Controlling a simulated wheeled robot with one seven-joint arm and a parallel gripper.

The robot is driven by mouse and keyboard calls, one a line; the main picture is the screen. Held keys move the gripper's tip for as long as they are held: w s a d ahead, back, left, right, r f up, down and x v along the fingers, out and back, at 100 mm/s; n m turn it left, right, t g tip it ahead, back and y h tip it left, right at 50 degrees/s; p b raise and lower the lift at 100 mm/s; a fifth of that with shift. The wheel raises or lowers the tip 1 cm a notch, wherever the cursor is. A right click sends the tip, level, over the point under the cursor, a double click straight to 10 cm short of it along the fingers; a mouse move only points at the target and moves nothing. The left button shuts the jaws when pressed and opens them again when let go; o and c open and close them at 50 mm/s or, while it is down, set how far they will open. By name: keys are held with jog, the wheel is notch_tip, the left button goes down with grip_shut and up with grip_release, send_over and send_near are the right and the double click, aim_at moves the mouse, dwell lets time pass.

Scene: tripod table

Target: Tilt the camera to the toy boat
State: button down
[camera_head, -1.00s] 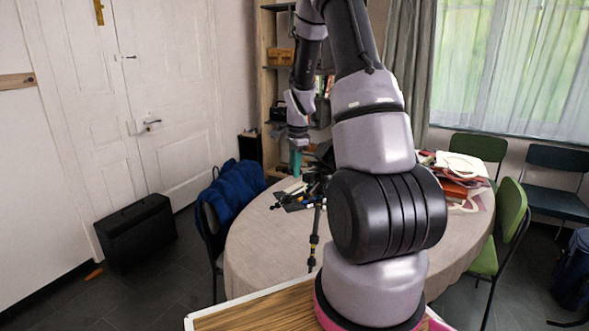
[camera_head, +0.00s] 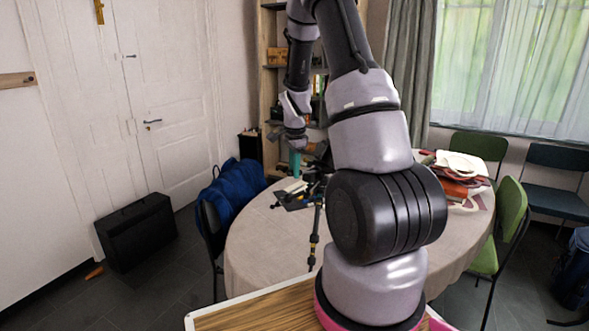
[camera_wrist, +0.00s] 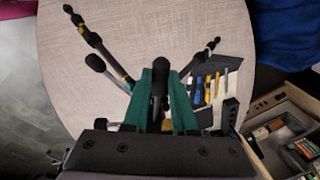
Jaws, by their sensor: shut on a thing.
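I cannot pick out the camera itself or the toy boat in either view.
The round table (camera_head: 260,250) also bears a tray of tools (camera_wrist: 215,85) beside the tripod and books (camera_head: 455,185) at right. A blue jacket (camera_head: 235,185) hangs on a chair at left. Green chairs (camera_head: 510,220) stand at right. An open drawer (camera_wrist: 285,130) shows in the wrist view.

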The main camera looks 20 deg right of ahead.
jog(key=c, duration=0.7)
grip_release()
jog(key=shift+r, duration=0.1)
notch_tip(320, 180, up, 10)
jog(key=s, duration=0.1)
jog(key=shift+s+a+r, duration=0.25)
jog(key=shift+s, duration=0.1)
